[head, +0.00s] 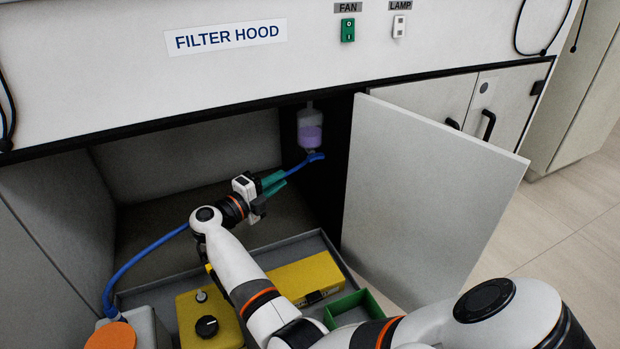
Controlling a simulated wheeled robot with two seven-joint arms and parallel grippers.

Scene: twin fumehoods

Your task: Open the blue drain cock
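The blue drain cock (315,157) is under a clear bottle (310,129) holding purple liquid, inside the open cabinet below the hood. A blue hose (152,247) runs from the lower left up towards the cock and passes behind my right gripper. My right gripper (283,179) has green fingers that point at the cock from its lower left. The fingertips are close to the blue part below the bottle. I cannot tell whether they touch it or how far apart they are. My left gripper is not in view.
The white cabinet door (428,190) stands open to the right of the cock. A grey tray (290,247) below holds a yellow device (208,316), a yellow box (307,276) and a green bin (352,308). A container with an orange cap (111,336) stands at lower left.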

